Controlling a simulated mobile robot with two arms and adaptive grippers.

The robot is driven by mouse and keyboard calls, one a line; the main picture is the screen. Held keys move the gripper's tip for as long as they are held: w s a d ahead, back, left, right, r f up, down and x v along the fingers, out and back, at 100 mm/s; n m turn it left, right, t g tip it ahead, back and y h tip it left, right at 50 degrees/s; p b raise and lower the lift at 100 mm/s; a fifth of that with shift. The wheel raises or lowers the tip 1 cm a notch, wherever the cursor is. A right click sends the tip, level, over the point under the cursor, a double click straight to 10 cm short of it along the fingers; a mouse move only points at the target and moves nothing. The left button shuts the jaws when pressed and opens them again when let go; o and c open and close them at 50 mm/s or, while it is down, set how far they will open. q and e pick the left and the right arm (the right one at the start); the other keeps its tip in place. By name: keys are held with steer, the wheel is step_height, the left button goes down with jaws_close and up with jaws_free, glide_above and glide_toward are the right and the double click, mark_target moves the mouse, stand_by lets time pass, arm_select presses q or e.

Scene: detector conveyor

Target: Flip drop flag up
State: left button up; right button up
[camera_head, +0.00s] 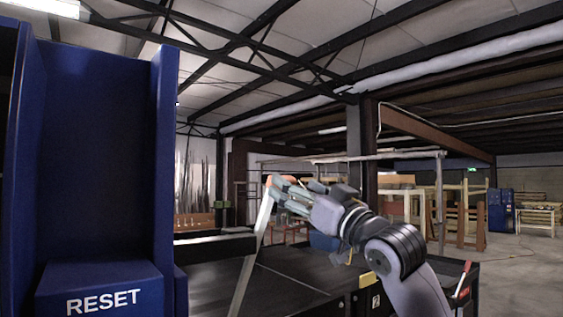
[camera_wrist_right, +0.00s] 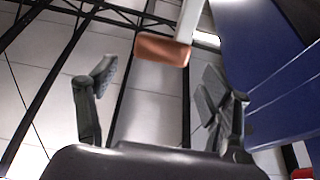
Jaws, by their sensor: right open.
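The drop flag is a thin pale bar (camera_head: 254,245) that rises steeply, leaning a little to the right, beside the dark conveyor. Its orange end (camera_head: 283,180) is at the top, partly behind my right gripper's fingers. My right gripper (camera_head: 282,193) reaches in from the right at the height of the orange end. In the right wrist view the gripper (camera_wrist_right: 150,85) is open and empty. The flag's white bar (camera_wrist_right: 191,18) and orange end (camera_wrist_right: 163,51) show beyond the fingertips, between the two fingers. I cannot tell whether they touch. My left gripper is not in view.
A tall blue housing with a RESET panel (camera_head: 100,290) stands close on the left. It also fills the right side of the wrist view (camera_wrist_right: 265,60). The black conveyor surface (camera_head: 290,283) lies below my right arm. Wooden racks (camera_head: 400,200) stand far behind.

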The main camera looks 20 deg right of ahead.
steer(key=p+x, duration=0.2)
steer(key=x, duration=0.2)
steer(key=shift+w+r, duration=0.3)
steer(key=shift+w+a+r+p, duration=0.1)
steer(key=shift+w+a+p, duration=0.25)
steer(key=shift+w, duration=0.2)
steer(key=shift+d, duration=0.1)
steer(key=shift+c, duration=0.3)
